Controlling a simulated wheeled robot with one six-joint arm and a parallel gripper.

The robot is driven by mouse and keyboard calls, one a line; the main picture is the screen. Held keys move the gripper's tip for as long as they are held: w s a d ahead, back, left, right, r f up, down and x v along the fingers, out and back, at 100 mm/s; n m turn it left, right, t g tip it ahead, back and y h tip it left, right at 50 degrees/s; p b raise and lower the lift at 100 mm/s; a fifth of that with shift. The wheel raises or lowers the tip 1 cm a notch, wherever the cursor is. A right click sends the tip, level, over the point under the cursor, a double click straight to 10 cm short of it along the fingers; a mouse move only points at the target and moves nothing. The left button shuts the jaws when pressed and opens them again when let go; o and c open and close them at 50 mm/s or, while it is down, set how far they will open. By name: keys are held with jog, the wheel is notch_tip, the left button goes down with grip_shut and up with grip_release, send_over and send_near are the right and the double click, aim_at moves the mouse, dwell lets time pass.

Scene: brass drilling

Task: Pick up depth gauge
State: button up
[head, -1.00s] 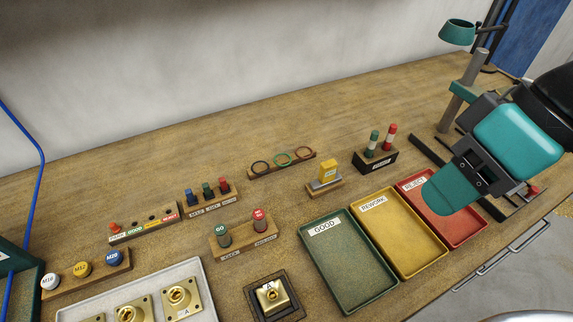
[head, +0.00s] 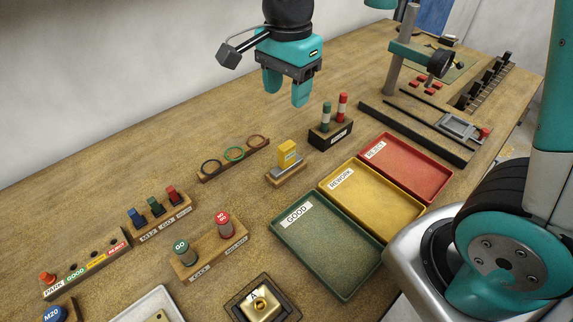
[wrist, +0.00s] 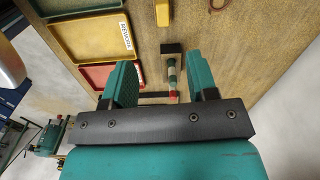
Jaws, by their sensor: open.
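The depth gauge appears to be the yellow block with a grey base (head: 289,155), upright on a small wooden stand (head: 287,177) behind the trays in the head view. Part of its yellow body (wrist: 162,12) shows at the top edge of the wrist view. My gripper (head: 286,93) is open and empty, pointing down above the bench, behind the gauge in the head view. In the wrist view the open fingers (wrist: 163,82) frame a green, white and red plug gauge below them, apart from it.
The black block with two plug gauges (head: 332,132) stands right of the yellow gauge. A wooden ring holder (head: 222,168) is to its left. Green (head: 330,252), yellow (head: 375,205) and red (head: 410,168) trays lie in front. A drill stand (head: 397,65) rises at right. Bench behind is clear.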

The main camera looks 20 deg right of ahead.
aim_at(287, 157)
jog(key=shift+m, duration=0.6)
jog(key=f, duration=0.8)
jog(key=f+p, duration=0.1)
jog(key=f, duration=0.3)
jog(key=shift+w+d+f, duration=0.2)
jog(key=shift+w+f, duration=0.1)
jog(key=shift+w, duration=0.1)
jog(key=shift+f+p, duration=0.75)
jog(key=shift+f, duration=2)
jog(key=shift+c, duration=0.4)
grip_shut()
